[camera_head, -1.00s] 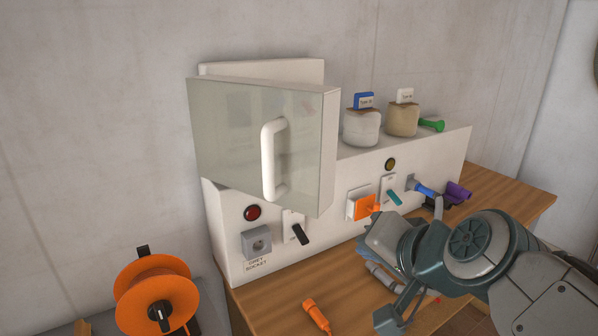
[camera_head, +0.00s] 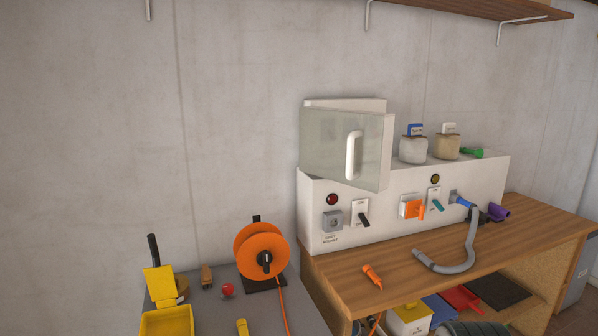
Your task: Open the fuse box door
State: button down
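The fuse box door (camera_head: 334,143) is a pale, translucent panel with a white vertical handle (camera_head: 353,155). It stands swung out, angled away from the white fuse box body (camera_head: 345,105) behind it on top of the white panel. The inside of the box is hidden behind the door. My gripper is not in this view, and nothing touches the handle.
The white panel (camera_head: 400,205) carries switches, a socket and a red lamp (camera_head: 332,199). An orange cable reel (camera_head: 262,250) stands left; a shelf (camera_head: 455,8) hangs above.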

aim_at(335, 143)
jog(key=u, duration=0.4)
jog(key=k, duration=0.15)
jog(key=z, duration=1.2)
jog(key=i, duration=1.35)
jog(key=u, duration=0.6)
